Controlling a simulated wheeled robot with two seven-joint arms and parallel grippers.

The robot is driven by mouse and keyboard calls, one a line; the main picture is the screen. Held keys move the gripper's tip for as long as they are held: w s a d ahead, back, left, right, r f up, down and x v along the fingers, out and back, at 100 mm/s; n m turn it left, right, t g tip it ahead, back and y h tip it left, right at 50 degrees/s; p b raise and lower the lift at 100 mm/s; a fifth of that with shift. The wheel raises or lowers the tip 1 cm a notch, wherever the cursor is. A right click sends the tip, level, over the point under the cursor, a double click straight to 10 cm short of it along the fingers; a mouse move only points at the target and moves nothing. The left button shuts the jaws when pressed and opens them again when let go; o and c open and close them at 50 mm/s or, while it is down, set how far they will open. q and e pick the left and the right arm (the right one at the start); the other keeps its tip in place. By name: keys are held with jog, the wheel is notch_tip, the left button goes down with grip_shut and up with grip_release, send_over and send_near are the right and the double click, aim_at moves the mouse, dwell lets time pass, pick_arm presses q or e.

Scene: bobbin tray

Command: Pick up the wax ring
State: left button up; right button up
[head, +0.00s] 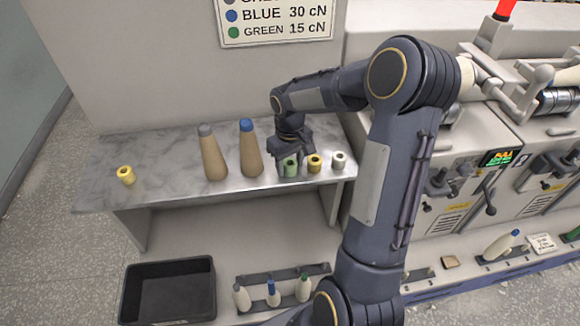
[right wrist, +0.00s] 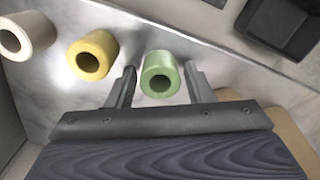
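Several small rings lie on the grey marble shelf (head: 105,190); none is marked as wax. A green ring (head: 290,167), a yellow ring (head: 314,163) and a cream ring (head: 339,160) stand in a row at its right end. My right gripper (head: 285,160) is open over the green ring. In the right wrist view the green ring (right wrist: 160,76) sits between the two fingers (right wrist: 159,72), with gaps on both sides. The yellow ring (right wrist: 92,55) and cream ring (right wrist: 26,36) are beside it. My left gripper is not in view.
Two tan cones stand left of the gripper, one grey-tipped (head: 213,155) and one blue-tipped (head: 250,150). A black bin (head: 170,292) and a rack of small bobbins (head: 272,292) are below the shelf. Machinery (head: 480,130) fills the right. The shelf's left part is mostly clear.

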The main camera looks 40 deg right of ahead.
jog(key=c, duration=0.7)
jog(key=shift+o, duration=0.2)
jog(key=shift+r, duration=0.1)
